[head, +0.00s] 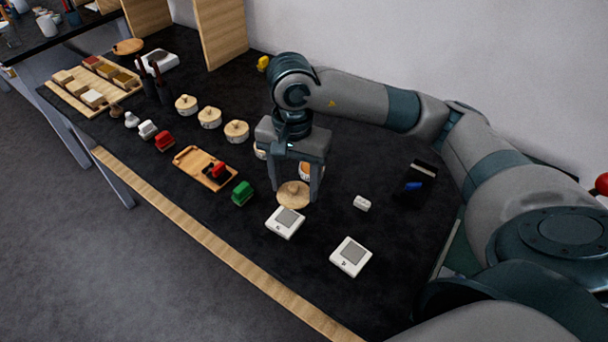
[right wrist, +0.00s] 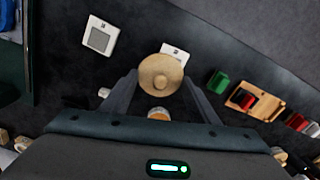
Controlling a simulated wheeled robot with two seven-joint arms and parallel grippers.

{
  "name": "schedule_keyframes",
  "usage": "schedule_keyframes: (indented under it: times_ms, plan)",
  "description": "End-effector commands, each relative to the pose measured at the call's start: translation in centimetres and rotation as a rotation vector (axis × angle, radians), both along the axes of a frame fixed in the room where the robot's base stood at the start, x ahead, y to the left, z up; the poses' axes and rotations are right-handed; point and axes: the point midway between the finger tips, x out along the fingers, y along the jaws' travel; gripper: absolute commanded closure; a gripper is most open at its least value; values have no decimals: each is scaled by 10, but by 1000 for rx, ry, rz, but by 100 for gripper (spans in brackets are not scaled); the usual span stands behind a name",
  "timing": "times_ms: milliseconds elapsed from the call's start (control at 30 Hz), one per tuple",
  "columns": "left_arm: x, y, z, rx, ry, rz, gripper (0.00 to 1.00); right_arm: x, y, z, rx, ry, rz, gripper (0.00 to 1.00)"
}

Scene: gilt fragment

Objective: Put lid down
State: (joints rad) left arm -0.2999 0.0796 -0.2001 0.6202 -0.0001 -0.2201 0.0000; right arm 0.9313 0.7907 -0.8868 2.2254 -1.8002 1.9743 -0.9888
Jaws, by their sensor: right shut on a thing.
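A round wooden lid (head: 293,194) with a small knob is between the two fingers of my right gripper (head: 295,188), which is shut on it. In the right wrist view the lid (right wrist: 160,75) shows face-on between the fingertips and partly covers a white square device. A jar with orange contents (head: 311,171) stands uncovered behind the gripper, partly hidden by a finger; its contents also show in the right wrist view (right wrist: 158,116). I cannot tell whether the lid touches the table. My left gripper is not in view.
White devices with grey screens (head: 285,222) (head: 350,257) lie in front of the lid. Several lidded jars (head: 236,131) stand in a row to the left. A wooden tray (head: 190,158), a green block (head: 242,193) and a small white block (head: 362,203) are nearby.

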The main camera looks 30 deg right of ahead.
Motion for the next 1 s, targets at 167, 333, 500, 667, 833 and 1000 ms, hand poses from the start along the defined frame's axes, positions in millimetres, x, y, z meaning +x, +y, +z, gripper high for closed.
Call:
schedule_keyframes:
  times_ms: [167,333,500,667,833,1000]
  plan:
    - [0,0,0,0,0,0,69,-5,16,1,0,-9,366,66]
    - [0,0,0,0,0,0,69,-9,28,2,0,-14,666,66]
    - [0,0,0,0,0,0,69,-11,34,2,-2,-16,850,66]
    - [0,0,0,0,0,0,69,-12,37,3,-3,-18,914,66]
    - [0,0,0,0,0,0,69,-12,37,3,-3,-18,918,66]
    - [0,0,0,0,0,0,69,-12,37,3,-3,-18,917,66]
